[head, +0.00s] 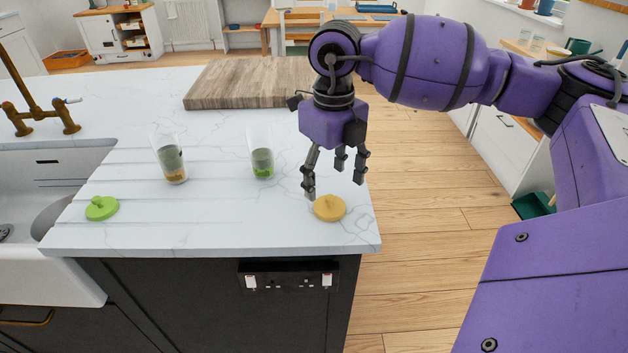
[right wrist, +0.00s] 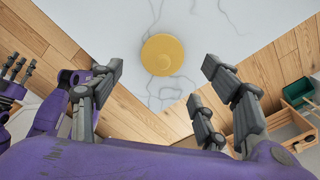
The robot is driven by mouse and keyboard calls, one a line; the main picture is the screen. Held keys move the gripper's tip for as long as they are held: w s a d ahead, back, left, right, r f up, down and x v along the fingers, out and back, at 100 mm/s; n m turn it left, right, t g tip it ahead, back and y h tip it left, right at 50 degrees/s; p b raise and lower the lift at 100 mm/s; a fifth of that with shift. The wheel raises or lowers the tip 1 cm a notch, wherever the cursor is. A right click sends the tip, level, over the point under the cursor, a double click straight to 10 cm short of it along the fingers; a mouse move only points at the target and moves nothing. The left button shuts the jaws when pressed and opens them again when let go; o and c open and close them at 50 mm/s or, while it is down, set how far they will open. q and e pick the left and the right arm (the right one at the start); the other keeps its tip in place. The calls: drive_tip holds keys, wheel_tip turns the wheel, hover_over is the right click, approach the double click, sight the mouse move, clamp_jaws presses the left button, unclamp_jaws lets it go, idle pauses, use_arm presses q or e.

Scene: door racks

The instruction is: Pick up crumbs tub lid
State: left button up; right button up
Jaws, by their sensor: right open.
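A round yellow lid (head: 329,208) with a small knob lies flat on the white worktop near its front right corner. It also shows in the right wrist view (right wrist: 163,55), between my fingertips and beyond them. My right gripper (head: 336,186) is open and empty, pointing down above and slightly behind the lid, not visibly touching it. A green lid (head: 101,208) lies at the left by the sink. Two clear tubs stand open on the worktop, one with tan and dark contents (head: 173,165) and one with green contents (head: 262,163). My left gripper (right wrist: 14,70) shows small at the left of the right wrist view; its opening is unclear.
A wooden board (head: 245,84) lies at the back of the worktop (head: 215,228). The sink (head: 60,165) and brass tap (head: 40,118) are at the left. The worktop's front and right edges lie close to the yellow lid. Wooden floor is open at the right.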

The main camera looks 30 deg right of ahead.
sight(329, 197)
wheel_tip(329, 197, down, 2)
drive_tip(key=shift+s+f, duration=0.1)
drive_tip(key=f, duration=0.3)
drive_tip(key=shift+w+f+p, duration=0.2)
drive_tip(key=shift+w+p, duration=0.05)
drive_tip(key=shift+p, duration=0.1)
drive_tip(key=shift+f, duration=0.2)
use_arm(q)
drive_tip(key=shift+s, duration=0.5)
use_arm(e)
drive_tip(key=c, duration=0.9)
